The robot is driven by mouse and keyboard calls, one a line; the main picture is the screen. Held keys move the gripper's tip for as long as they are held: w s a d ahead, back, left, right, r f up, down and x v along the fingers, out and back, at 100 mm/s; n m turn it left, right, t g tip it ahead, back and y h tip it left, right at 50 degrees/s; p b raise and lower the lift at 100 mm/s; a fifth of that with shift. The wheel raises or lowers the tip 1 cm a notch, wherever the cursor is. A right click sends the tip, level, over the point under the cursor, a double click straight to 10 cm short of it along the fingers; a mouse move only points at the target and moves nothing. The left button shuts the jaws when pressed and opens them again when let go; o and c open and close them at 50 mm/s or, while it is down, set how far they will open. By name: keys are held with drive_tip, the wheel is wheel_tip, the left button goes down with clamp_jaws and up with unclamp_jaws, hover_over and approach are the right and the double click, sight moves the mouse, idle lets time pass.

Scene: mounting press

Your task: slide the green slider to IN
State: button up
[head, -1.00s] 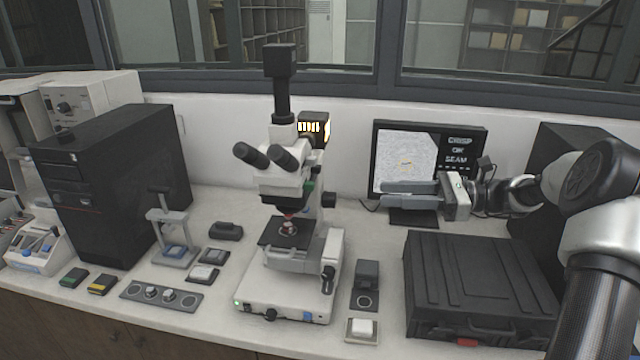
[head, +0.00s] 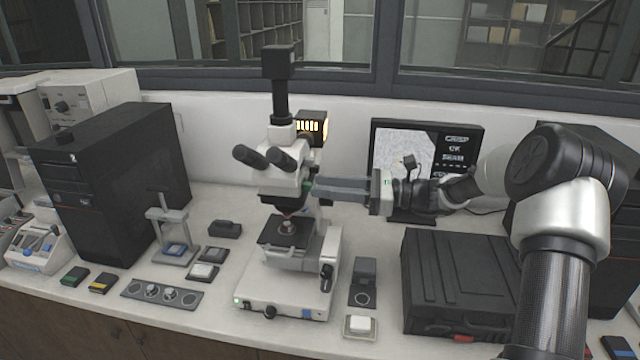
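The green slider (head: 308,186) shows as a small green patch on the right side of the white microscope's head (head: 288,180), below the eyepieces. My gripper (head: 316,188) comes in from the right with its grey fingers pointing left. Its fingertips are at or very near the slider in the picture and partly cover that side of the head. I cannot tell whether they touch it. Any IN marking is too small to read.
A lamp housing (head: 312,126) stands behind the microscope head. A monitor (head: 400,150) is behind my gripper. A black case (head: 455,280) lies below my arm at the right. Small blocks and a black computer tower (head: 115,185) stand left of the microscope.

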drive_tip(key=shift+w+a, duration=0.2)
drive_tip(key=shift+a, duration=0.7)
drive_tip(key=shift+c, duration=0.2)
clamp_jaws()
